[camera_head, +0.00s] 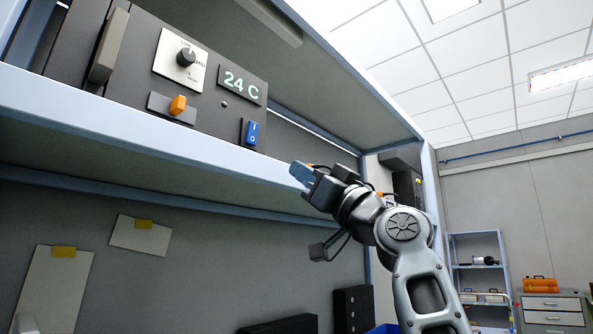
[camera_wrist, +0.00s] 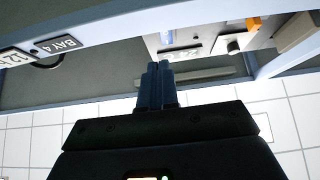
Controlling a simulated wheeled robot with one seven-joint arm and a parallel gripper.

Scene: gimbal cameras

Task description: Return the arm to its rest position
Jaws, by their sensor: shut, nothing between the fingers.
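My gripper (camera_head: 301,174) is at the end of my raised arm, near the front edge of the shelf (camera_head: 208,164) in the head view. Its blue fingers are shut with nothing between them. In the wrist view the gripper (camera_wrist: 160,66) shows its two fingers side by side, pointing toward the shelf unit. The arm is bent, with its wrist in front of the shelf and below the level of the dark control panel (camera_head: 215,105). From these views I cannot tell whether the fingers touch the shelf edge.
The panel carries a knob (camera_head: 186,56), an orange switch (camera_head: 178,105), a "24 C" display (camera_head: 241,85) and a blue rocker switch (camera_head: 251,133). The shelf unit's upright (camera_head: 433,195) stands behind my arm. A drawer cabinet (camera_head: 554,314) and a rack (camera_head: 478,245) stand far right.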

